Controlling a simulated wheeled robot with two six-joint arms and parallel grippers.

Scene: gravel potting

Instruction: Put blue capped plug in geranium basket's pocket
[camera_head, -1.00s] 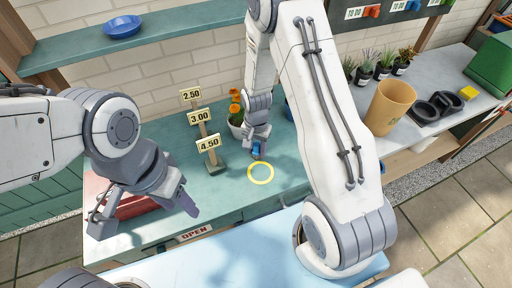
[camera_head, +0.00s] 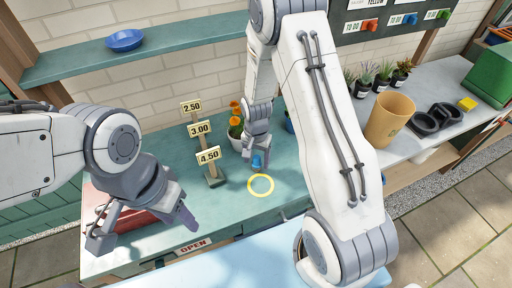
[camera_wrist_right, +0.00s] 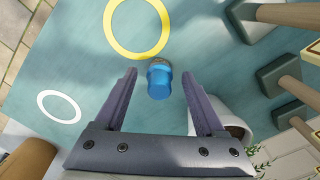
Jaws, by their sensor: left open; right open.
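The blue capped plug (camera_head: 257,160) is near the far edge of the yellow ring on the green table. In the right wrist view the plug (camera_wrist_right: 159,80) has a blue cap facing the camera and sits between the tips of my right gripper (camera_wrist_right: 159,74), with gaps on both sides. My right gripper (camera_head: 256,156) is open over the plug in the head view. My left gripper (camera_head: 142,224) is open and empty, in front of a red box at the table's left. I cannot make out a geranium basket in either view.
The yellow ring (camera_head: 261,186) lies on the green table (camera_head: 235,205). A price sign stand (camera_head: 200,130) and a white pot with orange flowers (camera_head: 236,128) stand close behind and left of the right gripper. A tan bin (camera_head: 390,120) is at right.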

